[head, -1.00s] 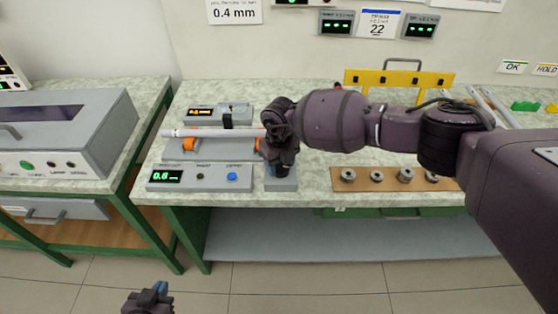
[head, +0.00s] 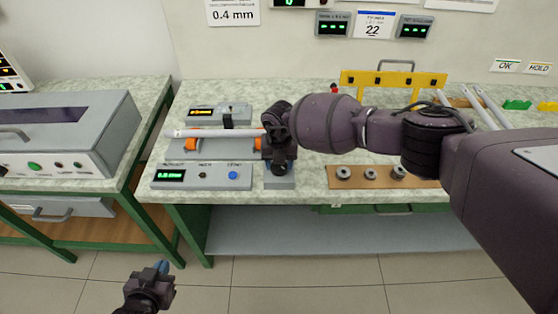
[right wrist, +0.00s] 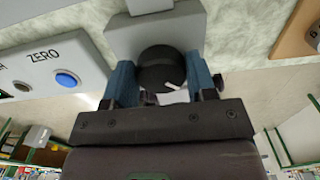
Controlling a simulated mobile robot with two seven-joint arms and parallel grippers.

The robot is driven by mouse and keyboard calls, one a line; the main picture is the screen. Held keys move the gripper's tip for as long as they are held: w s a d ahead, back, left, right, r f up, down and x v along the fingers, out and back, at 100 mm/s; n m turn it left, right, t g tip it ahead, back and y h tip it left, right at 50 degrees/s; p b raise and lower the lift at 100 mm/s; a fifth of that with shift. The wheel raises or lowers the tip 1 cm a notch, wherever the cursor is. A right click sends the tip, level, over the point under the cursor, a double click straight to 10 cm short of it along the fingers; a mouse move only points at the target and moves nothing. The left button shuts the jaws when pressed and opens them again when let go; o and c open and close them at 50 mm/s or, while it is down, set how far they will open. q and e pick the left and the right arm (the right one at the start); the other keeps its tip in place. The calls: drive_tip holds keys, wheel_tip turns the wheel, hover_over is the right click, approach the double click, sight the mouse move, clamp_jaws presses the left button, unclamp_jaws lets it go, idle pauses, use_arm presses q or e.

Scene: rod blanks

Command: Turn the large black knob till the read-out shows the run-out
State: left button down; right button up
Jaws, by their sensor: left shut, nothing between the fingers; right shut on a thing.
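The large black knob (right wrist: 160,68) sits on a grey block (right wrist: 130,38), and a white pointer mark shows on it. My right gripper (right wrist: 161,80) is shut on the knob, one blue-grey finger on each side. In the head view my right gripper (head: 278,150) hides most of the knob above the grey block (head: 279,184). The green read-out (head: 171,175) is lit on the grey console, its digits too small to read surely. A pale rod (head: 220,133) lies on orange supports (head: 191,145) left of the gripper. My left gripper (head: 155,280) is shut and empty, low in front of the bench.
The console (head: 215,184) carries a dark button and a blue ZERO button (head: 232,175). A wooden board with several metal rings (head: 343,172) lies to the right. A yellow rack (head: 390,80) stands behind my right arm. A grey machine (head: 60,130) stands on the left bench.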

idle(0.3)
drive_tip(key=o, duration=0.9)
wheel_tip(320, 180, up, 11)
drive_tip(key=shift+f+p, duration=0.1)
drive_tip(key=shift+p, duration=0.25)
